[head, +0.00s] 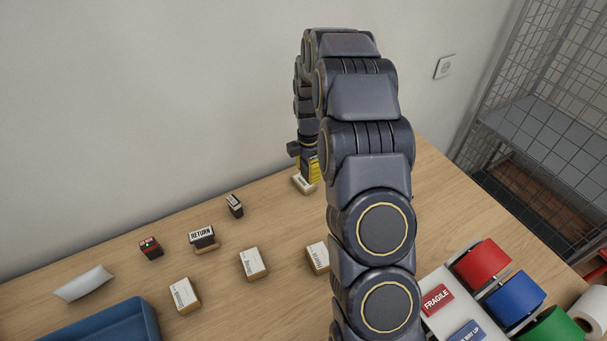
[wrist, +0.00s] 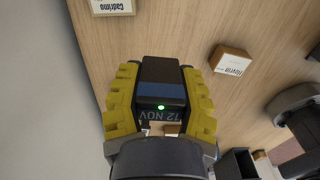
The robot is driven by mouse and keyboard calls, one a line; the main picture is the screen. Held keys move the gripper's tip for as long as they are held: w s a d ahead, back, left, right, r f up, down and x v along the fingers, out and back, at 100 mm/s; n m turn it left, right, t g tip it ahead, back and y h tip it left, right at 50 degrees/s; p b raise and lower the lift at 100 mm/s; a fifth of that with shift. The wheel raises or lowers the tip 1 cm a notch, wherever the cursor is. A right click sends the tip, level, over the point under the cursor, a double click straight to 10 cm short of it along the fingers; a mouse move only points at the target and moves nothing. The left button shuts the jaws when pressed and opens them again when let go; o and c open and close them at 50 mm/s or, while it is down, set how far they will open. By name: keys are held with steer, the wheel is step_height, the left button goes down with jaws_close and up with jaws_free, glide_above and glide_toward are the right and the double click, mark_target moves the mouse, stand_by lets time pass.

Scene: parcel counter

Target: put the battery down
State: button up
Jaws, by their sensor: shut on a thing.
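My gripper (wrist: 160,115) has yellow fingers closed on both sides of a dark block (wrist: 162,73). The block has a dark blue band, a small green light and the lettering "12 NOV" on its near end. It looks like a date device; I cannot confirm that it is the battery. In the head view my gripper (head: 310,170) is at the far side of the counter, partly hidden by my arm, just above or behind a small labelled box (head: 303,185). I cannot tell whether the held block touches the counter. A small black and red block (head: 150,247) stands at the left.
A RETURN stamp (head: 202,236) and a small dark stamp (head: 235,205) stand left of my gripper. Labelled boxes (head: 185,295) are spread nearer. A blue tray (head: 92,323) and a white pouch (head: 84,284) lie at the left. Tape rolls (head: 483,262) are at the right.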

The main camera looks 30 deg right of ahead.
glide_above(304, 181)
steer(key=f, duration=0.6)
steer(key=shift+s+a+f, duration=0.2)
steer(key=shift+s, duration=0.1)
steer(key=shift+w+d+f, duration=0.15)
steer(key=shift+w+f, duration=0.2)
steer(key=shift+f, duration=0.25)
step_height(304, 181, down, 3)
steer(key=o, duration=1)
